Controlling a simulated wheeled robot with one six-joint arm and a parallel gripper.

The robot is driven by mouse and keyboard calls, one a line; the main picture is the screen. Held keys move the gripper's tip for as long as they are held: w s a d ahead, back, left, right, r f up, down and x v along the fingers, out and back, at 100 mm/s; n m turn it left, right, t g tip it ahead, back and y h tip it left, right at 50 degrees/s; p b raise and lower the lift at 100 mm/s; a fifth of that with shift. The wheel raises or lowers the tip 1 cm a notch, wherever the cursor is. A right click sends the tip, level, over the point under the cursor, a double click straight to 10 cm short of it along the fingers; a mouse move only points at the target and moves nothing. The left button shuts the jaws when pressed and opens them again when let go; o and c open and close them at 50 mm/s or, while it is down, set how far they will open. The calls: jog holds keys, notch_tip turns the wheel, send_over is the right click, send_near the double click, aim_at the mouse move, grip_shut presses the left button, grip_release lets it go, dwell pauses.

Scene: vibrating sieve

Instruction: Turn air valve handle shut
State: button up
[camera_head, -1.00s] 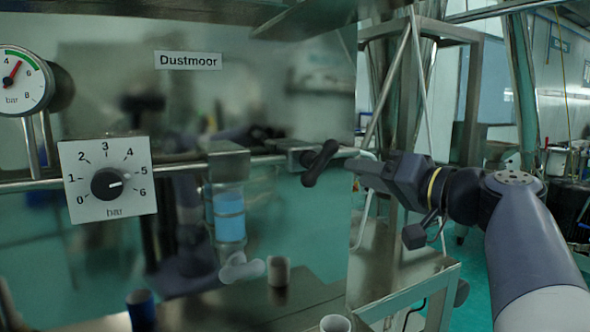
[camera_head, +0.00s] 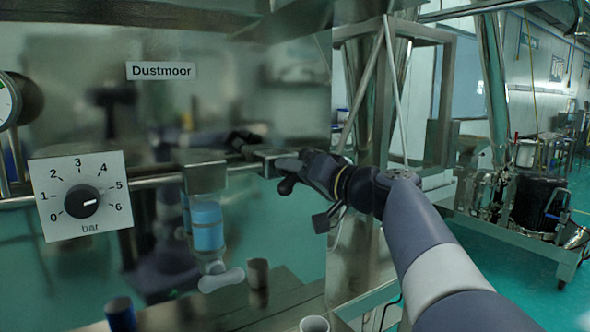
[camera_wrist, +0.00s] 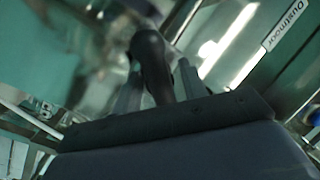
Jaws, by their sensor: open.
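The air valve handle is a black lever on the pipe; in the head view its lower end (camera_head: 286,187) shows just below my gripper (camera_head: 290,165), and the rest is hidden behind it. In the wrist view the black handle (camera_wrist: 151,62) stands between the two grey fingers of my gripper (camera_wrist: 158,84). The fingers are apart, one on each side of the handle. Whether either finger touches it I cannot tell.
A square dial (camera_head: 80,196) points near 5 to 6 bar on the left. A filter bowl with blue fluid (camera_head: 207,227) hangs under the pipe. Cups (camera_head: 258,272) stand on the metal shelf below. A shiny panel labelled Dustmoor (camera_head: 161,71) rises behind.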

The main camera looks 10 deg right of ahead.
grip_shut()
dwell(0.4)
jog(key=shift+b, duration=0.3)
jog(key=shift+f+n+b, duration=0.2)
jog(key=shift+n+b, duration=0.3)
jog(key=shift+b, duration=0.2)
jog(key=n+b, duration=0.1)
jog(key=b, duration=0.2)
jog(key=shift+n+g, duration=0.3)
jog(key=shift+n, duration=0.1)
jog(key=n+h+b, duration=0.1)
jog(key=n+b, duration=0.2)
jog(key=n, duration=0.1)
jog(key=shift+r+h, duration=0.15)
jog(key=shift+h, duration=0.25)
jog(key=shift+g, duration=0.3)
